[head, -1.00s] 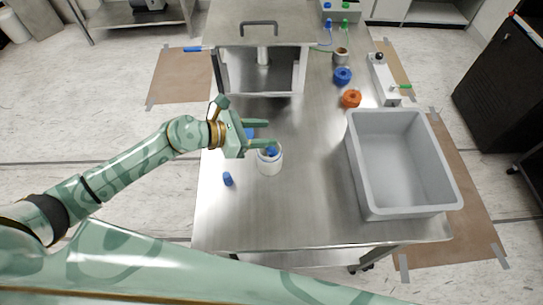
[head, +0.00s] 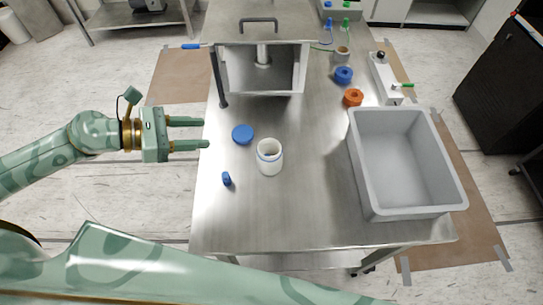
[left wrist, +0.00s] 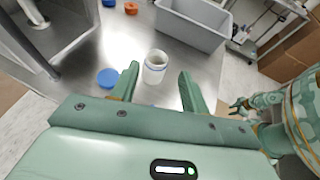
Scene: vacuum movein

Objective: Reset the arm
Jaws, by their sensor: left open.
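My left gripper (head: 206,133) is open and empty, left of the table edge in the head view. In the left wrist view its fingers (left wrist: 159,78) are spread, with the white jar (left wrist: 155,66) seen between them but farther off. The jar (head: 269,157) stands upright and open on the steel table (head: 310,185). A blue disc-shaped lid (head: 242,134) lies behind and left of it. A small blue piece (head: 227,179) lies near the left edge. A green gripper, apparently my right (left wrist: 241,103), shows small in the left wrist view; its jaws are unclear.
A grey bin (head: 405,165) sits at the table's right. A metal chamber (head: 262,70) stands at the back. The table's middle front is clear.

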